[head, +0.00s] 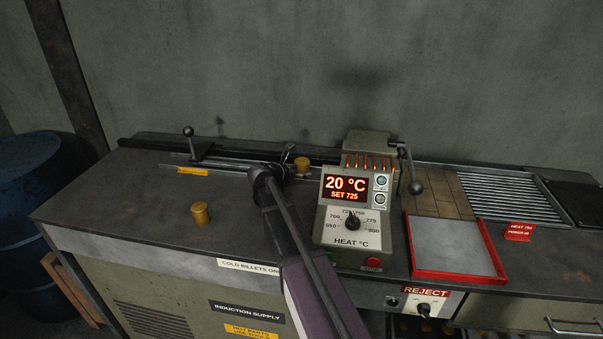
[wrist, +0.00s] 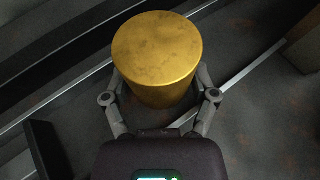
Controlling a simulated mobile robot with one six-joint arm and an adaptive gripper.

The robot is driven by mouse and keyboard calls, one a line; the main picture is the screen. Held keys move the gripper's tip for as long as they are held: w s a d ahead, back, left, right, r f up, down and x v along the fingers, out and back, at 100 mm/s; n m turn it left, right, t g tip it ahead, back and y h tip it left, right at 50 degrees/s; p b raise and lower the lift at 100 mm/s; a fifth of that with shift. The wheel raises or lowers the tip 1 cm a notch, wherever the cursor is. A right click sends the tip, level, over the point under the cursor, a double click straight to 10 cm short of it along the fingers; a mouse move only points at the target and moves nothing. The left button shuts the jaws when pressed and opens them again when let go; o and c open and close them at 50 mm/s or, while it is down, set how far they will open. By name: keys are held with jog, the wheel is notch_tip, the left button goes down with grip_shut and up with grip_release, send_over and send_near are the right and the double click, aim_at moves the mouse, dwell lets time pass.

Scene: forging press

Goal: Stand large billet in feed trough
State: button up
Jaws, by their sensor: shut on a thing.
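A large brass-coloured billet (wrist: 157,55) is held upright between the two fingers of my gripper (wrist: 160,92) in the wrist view. In the head view the billet (head: 302,165) is at the feed trough (head: 243,169), just left of the heater. My gripper (head: 289,156) is partly hidden behind my own arm there. In the wrist view the trough's rails (wrist: 65,88) run diagonally past and below the billet. I cannot tell whether its base touches the trough floor.
The induction heater with its display (head: 345,188) stands close to the right of the held billet. A lever with a ball knob (head: 188,131) rises at the trough's left. A red-rimmed tray (head: 458,272) lies at right. The bench top at left is mostly clear.

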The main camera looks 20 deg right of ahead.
jog(key=o, duration=1.2)
jog(key=shift+r, duration=0.1)
jog(key=shift+s+a+r+p, duration=0.15)
jog(key=shift+a+p, duration=0.1)
jog(key=shift+p, duration=0.05)
jog(key=p+v, duration=0.4)
jog(key=v, duration=0.7)
jog(key=shift+a, duration=0.2)
